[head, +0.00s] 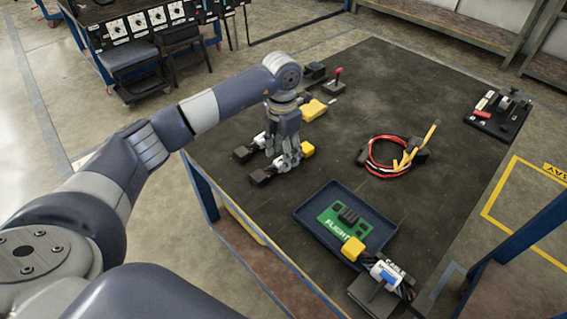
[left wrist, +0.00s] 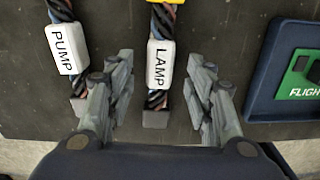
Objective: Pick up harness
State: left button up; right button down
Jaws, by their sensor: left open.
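Two cable harnesses with yellow connectors lie side by side near the table's left edge. The one labelled LAMP (left wrist: 159,64) shows its yellow connector (head: 307,149) and black end in the head view. My left gripper (head: 287,164) is directly over it and hides part of it. In the left wrist view the open fingers (left wrist: 160,75) stand on either side of the LAMP label with gaps; contact cannot be told. The PUMP harness (left wrist: 65,48) lies left of the fingers. A third harness (head: 384,273) with a white label lies over the tray's front edge. My right gripper is not in view.
A blue tray (head: 309,217) holds a green board marked FLIGHT (head: 330,218). A red and black cable coil (head: 371,160) with a yellow-handled tool lies right of centre. A black fixture (head: 497,116) sits at the far right. The table's (head: 430,85) back middle is clear.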

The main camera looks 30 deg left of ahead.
pick_arm(q)
notch_tip(320, 180, down, 3)
jog(key=shift+r, duration=0.2)
grip_shut()
